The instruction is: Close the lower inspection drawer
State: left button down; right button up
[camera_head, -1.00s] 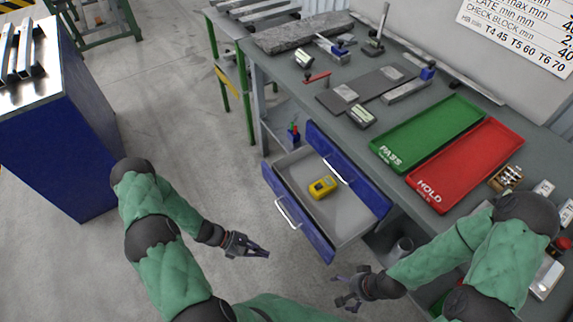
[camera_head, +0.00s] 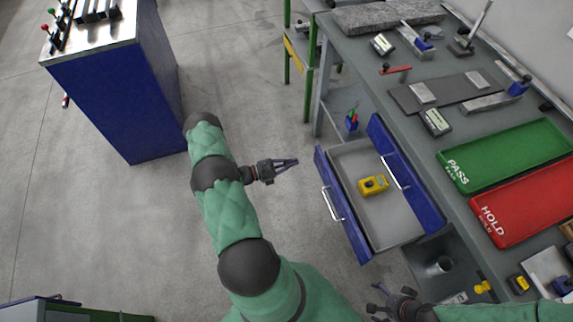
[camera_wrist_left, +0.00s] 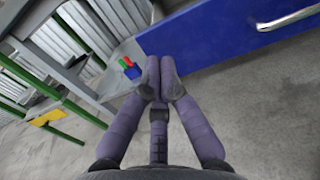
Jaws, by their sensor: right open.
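The lower drawer (camera_head: 343,205) stands pulled out from under the bench, its blue front and silver handle (camera_head: 332,204) facing left. A yellow device (camera_head: 373,186) lies inside it. Above its back end is the upper blue drawer front (camera_head: 407,178), which looks shut. My left gripper (camera_head: 296,162) is in the air left of the open drawer's far corner, apart from it; its fingers are together and empty. In the left wrist view, the blue front (camera_wrist_left: 225,38) with its handle (camera_wrist_left: 285,19) is ahead of the fingers. My right gripper (camera_head: 378,300) is open near the bottom edge, below the drawer.
The workbench (camera_head: 385,80) carries a green PASS tray (camera_head: 505,152), a red HOLD tray (camera_head: 515,215) and measuring tools. A shelf beside the drawer holds a small red, green and blue item (camera_head: 352,119). A blue cabinet (camera_head: 115,95) stands at left. Floor between is clear.

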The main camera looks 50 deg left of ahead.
aim_at(319, 155)
pick_arm(q)
jog(key=b+x, duration=0.1)
jog(key=x, duration=0.7)
jog(key=shift+w+d+b, duration=0.2)
jog(key=shift+w+b, duration=0.15)
jog(key=shift+w, duration=0.1)
jog(key=b+x, duration=0.3)
jog(key=x, duration=1.5)
jog(key=shift+w+b, duration=0.15)
jog(key=shift+b, duration=0.25)
